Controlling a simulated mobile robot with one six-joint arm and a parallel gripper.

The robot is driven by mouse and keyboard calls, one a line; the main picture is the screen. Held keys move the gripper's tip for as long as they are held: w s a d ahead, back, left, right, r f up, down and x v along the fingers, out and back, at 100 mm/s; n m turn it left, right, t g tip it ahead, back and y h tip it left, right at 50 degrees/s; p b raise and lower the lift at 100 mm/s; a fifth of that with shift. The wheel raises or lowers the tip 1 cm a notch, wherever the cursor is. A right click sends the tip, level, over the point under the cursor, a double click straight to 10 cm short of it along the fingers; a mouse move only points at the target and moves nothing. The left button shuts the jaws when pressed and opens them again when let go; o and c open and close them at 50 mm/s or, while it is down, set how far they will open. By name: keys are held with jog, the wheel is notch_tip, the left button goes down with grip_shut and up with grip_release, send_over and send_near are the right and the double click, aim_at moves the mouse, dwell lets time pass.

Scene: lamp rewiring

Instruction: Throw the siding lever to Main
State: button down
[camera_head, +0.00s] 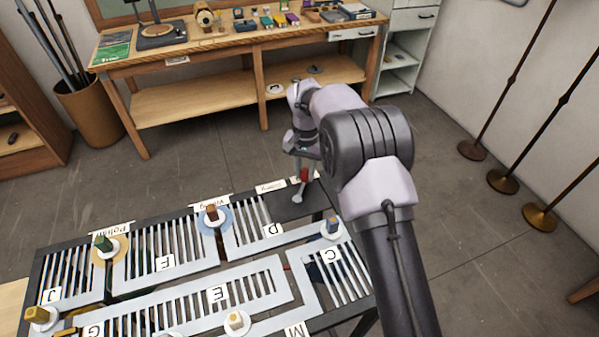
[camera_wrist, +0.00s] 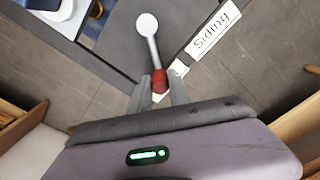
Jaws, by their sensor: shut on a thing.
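The siding lever (camera_wrist: 153,47) is a grey arm on a round pale pivot with a red handle (camera_wrist: 160,80). In the head view the lever (camera_head: 299,191) stands on the dark plate at the table's far right corner. My gripper (camera_wrist: 160,92) is shut on the red handle, one finger on each side; it also shows in the head view (camera_head: 304,168). A white "Siding" label (camera_wrist: 213,30) lies beside the lever, clear of the handle. A second white label (camera_wrist: 180,68) is right by the handle, its text hidden by my gripper.
The slatted metal table (camera_head: 190,292) carries lettered plates and several coloured pegs on round bases. A wooden workbench (camera_head: 200,53) stands behind, with a bin of poles (camera_head: 92,113) at left. Thin floor stands (camera_head: 503,182) are at right; grey floor lies between.

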jog(key=shift+s+d+m, duration=0.1)
jog(key=shift+d+m, duration=0.35)
jog(key=shift+m, duration=0.35)
jog(key=c, duration=1.2)
grip_release()
jog(key=shift+d+r, duration=0.1)
notch_tip(320, 180, up, 17)
jog(key=p, duration=0.3)
jog(key=shift+r, duration=0.15)
